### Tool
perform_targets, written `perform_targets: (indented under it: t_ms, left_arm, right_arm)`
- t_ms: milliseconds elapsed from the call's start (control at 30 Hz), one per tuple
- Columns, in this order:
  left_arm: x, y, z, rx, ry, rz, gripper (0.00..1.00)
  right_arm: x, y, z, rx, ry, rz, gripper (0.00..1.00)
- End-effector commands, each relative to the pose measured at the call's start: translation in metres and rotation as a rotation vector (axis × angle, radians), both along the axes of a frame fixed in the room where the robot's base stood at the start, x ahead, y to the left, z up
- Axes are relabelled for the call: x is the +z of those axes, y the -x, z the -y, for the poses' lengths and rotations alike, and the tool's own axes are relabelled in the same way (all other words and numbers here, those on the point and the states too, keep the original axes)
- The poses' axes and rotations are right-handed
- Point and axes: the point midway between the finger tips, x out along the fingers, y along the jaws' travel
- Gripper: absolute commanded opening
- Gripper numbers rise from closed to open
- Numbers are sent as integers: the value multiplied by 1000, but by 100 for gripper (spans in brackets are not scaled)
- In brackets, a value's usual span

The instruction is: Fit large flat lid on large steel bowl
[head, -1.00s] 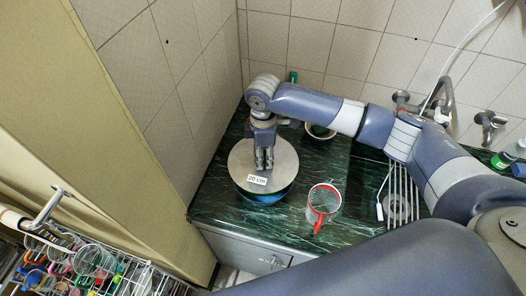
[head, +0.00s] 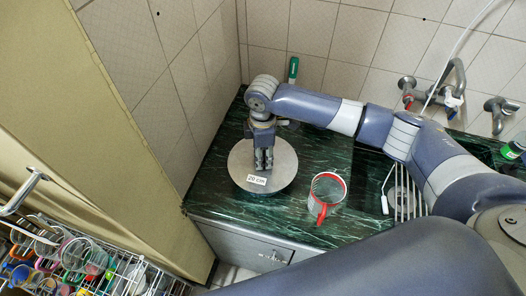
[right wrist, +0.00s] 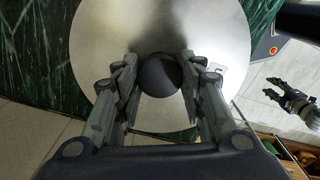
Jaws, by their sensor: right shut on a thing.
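The large flat lid (head: 243,177) is a round steel disc with a "20 cm" label, lying about level at the left end of the green marble counter. My right gripper (head: 263,167) comes down on it from above. In the right wrist view the lid (right wrist: 100,40) fills the upper middle, and my right gripper (right wrist: 158,88) is shut on its round black knob (right wrist: 158,76). The large steel bowl cannot be made out; the lid hides what is beneath it. My left gripper (right wrist: 270,87) shows small at the right of the right wrist view, fingers apart and empty.
A clear mug with red rim and handle (head: 320,210) stands right of the lid. The tiled wall is close on the left. A sink with a rack (head: 405,192) and taps (head: 445,85) lie right. A wire rack of cups (head: 85,262) is at lower left.

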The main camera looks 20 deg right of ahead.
Motion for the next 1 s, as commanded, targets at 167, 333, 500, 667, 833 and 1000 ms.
perform_targets:
  t_ms: [167,333,500,667,833,1000]
  left_arm:
    - [-1,0,-2,2,-2,0,40]
    - [-1,0,-2,2,-2,0,40]
    - [-1,0,-2,2,-2,0,40]
    - [-1,0,-2,2,-2,0,40]
    - [-1,2,-3,1,-3,-1,40]
    - [-1,1,-2,1,-2,-2,40]
  right_arm:
    - [-3,0,0,0,0,1,10]
    - [-3,0,0,0,0,1,10]
    - [-3,0,0,1,0,1,61]
    - [-3,0,0,1,0,0,61]
    - [-1,0,0,1,0,1,61]
    - [20,-1,0,1,-1,4,61]
